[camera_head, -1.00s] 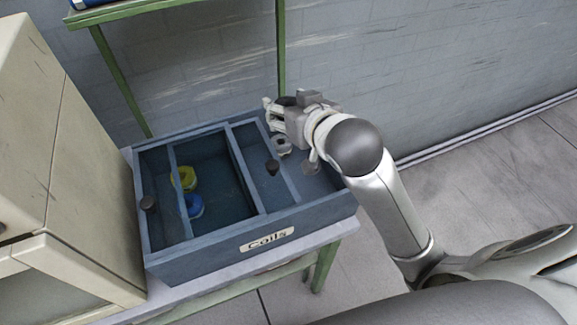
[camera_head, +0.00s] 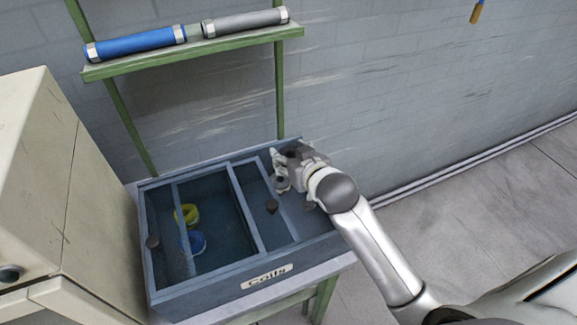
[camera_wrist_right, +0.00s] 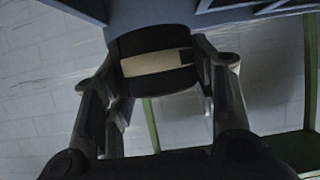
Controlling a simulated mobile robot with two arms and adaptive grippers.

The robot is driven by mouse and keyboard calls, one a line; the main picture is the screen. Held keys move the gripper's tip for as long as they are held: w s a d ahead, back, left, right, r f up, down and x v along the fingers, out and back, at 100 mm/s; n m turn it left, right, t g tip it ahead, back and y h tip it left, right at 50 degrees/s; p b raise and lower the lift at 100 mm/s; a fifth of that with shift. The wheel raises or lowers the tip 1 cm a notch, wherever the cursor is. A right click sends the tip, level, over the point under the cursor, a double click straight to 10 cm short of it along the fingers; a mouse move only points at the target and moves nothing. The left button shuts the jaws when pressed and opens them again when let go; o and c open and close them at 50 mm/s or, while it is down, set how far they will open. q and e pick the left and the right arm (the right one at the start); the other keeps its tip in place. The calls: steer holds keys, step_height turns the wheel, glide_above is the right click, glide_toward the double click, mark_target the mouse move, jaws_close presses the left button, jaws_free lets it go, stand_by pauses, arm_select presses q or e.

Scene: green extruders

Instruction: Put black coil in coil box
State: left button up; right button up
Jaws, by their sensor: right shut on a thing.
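The coil box (camera_head: 163,300) is a blue-grey open box with dividers and a "Coils" label on its front. A yellow coil (camera_head: 187,214) and a blue coil (camera_head: 194,241) lie in its middle compartment. My right gripper (camera_head: 283,172) is over the box's right rear part. It is shut on a black coil with a pale band, seen in the right wrist view (camera_wrist_right: 157,64) between the fingers. In the head view the coil is mostly hidden by the gripper. The left gripper is not in view.
A beige cabinet (camera_head: 50,190) stands close on the box's left. A green shelf (camera_head: 190,56) above and behind holds a blue roll (camera_head: 137,44) and a grey roll (camera_head: 245,22). Floor is clear on the right.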

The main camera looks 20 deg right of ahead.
steer(key=w+f, duration=0.2)
steer(key=w+d+f, duration=0.1)
steer(key=w+f, duration=0.1)
steer(key=f, duration=0.1)
steer(key=shift+w+f, duration=0.15)
steer(key=shift+f, duration=0.05)
step_height(320, 180, down, 3)
steer(key=shift+w+r+p, duration=0.1)
steer(key=shift+w+p, duration=0.05)
steer(key=shift+p, duration=0.35)
steer(key=shift+f, duration=0.3)
steer(key=shift+f, duration=0.55)
steer(key=o, duration=0.8)
